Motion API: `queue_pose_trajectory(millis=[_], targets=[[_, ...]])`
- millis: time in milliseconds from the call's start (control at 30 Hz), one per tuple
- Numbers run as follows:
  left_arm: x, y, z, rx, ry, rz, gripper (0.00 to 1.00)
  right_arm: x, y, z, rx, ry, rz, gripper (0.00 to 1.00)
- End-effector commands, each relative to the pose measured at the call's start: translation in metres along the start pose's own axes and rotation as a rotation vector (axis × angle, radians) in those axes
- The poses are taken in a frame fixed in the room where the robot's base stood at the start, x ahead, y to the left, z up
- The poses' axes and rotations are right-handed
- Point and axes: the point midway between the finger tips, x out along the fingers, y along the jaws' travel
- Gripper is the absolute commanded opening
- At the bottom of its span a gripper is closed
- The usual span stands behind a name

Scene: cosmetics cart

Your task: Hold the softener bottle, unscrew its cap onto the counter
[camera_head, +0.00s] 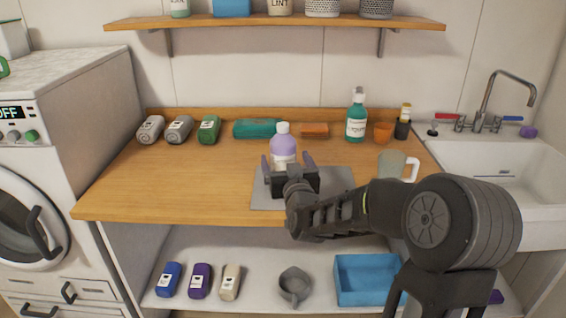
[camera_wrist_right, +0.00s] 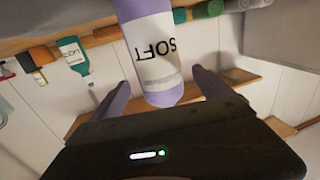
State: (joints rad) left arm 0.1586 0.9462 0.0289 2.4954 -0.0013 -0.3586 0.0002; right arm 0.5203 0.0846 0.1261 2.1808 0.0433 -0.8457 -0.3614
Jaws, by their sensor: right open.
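The softener bottle (camera_head: 284,146) is light purple with a white cap (camera_head: 283,128) and stands upright on a grey mat (camera_head: 336,182) on the wooden counter. The cap is on the bottle. My right gripper (camera_head: 289,163) is open just in front of the bottle, its two purple fingers spread to either side. In the right wrist view the bottle (camera_wrist_right: 152,55) shows upside down with its SOFT label, between the finger directions; I cannot tell whether either finger touches it. The bottle's lower part is hidden behind the gripper in the head view. My left gripper is not in view.
The counter's left front (camera_head: 170,185) is clear. A sink (camera_head: 505,165) is at right.

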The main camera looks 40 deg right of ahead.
Motion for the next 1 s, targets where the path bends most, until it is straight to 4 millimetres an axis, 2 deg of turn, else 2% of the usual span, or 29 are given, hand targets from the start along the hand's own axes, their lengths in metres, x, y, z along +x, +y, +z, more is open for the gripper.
queue_pose_trajectory(millis=[200, 300, 900, 1000], targets=[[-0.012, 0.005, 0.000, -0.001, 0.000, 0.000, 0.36, 0.033, 0.000, -0.003, 0.001, -0.001, 0.000, 0.90], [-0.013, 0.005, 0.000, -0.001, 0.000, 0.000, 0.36, 0.041, 0.000, -0.002, 0.001, 0.000, 0.000, 0.90], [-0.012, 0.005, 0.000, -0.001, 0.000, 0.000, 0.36, 0.042, 0.000, -0.001, 0.000, 0.000, 0.000, 0.90], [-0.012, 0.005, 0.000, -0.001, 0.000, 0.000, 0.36, 0.042, 0.000, -0.001, 0.000, 0.000, 0.000, 0.83]])
